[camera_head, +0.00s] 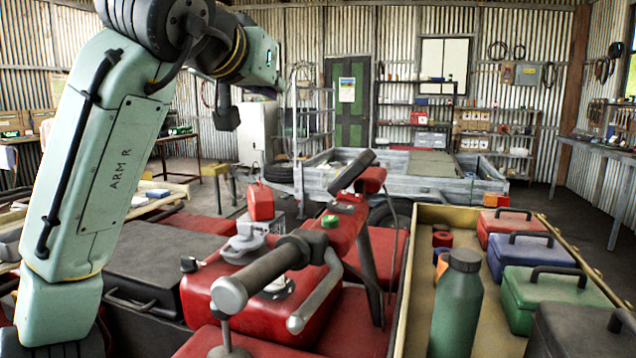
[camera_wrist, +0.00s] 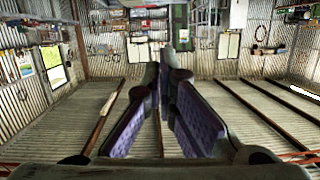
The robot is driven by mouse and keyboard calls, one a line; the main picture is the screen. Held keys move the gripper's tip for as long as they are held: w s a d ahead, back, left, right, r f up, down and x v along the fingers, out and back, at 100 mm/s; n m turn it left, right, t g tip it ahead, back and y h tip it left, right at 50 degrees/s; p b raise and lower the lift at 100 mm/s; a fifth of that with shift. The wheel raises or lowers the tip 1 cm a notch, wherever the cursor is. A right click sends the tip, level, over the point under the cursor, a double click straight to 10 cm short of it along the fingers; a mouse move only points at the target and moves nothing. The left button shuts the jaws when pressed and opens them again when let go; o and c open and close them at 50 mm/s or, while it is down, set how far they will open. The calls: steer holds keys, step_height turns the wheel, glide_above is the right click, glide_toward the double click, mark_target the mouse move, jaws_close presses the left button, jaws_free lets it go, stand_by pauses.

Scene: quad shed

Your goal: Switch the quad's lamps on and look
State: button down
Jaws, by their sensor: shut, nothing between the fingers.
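The quad (camera_head: 255,300) fills the lower middle of the head view, with red bodywork and dark handlebar grips (camera_head: 283,262). A red block between the grips carries a small green button-like part (camera_head: 330,221); I cannot tell whether it is the lamp switch. I cannot make out the quad's lamps or whether they are lit. My gripper (camera_wrist: 167,68) is shut and empty in the wrist view. Its purple-sided fingers meet, away from the quad, against an upside-down view of the shed. In the head view my arm rises at the left; I cannot clearly make out the fingers there.
A tan tray (camera_head: 408,290) at the right holds a green bottle (camera_head: 457,305) and several toolboxes, including a blue one (camera_head: 525,256). A red can (camera_head: 260,201) stands beyond the quad. A grey trailer (camera_head: 440,185) and shelves stand behind. Open air surrounds my gripper.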

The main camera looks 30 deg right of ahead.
steer(key=s+d+f+g+y, duration=0.4)
steer(key=s+d+f+y, duration=0.1)
steer(key=s, duration=0.4)
steer(key=shift+d+m, duration=0.25)
steer(key=shift+m, duration=0.15)
steer(key=shift+w, duration=0.1)
steer(key=p, duration=0.2)
glide_above(337, 205)
steer(key=f, duration=0.6)
steer(key=shift+s+f, duration=0.1)
steer(key=shift+s, duration=0.25)
steer(key=f, duration=0.3)
steer(key=shift+w+f, duration=0.3)
steer(key=shift+w, duration=0.05)
steer(key=shift+f, duration=0.55)
steer(key=shift+f, duration=0.1)
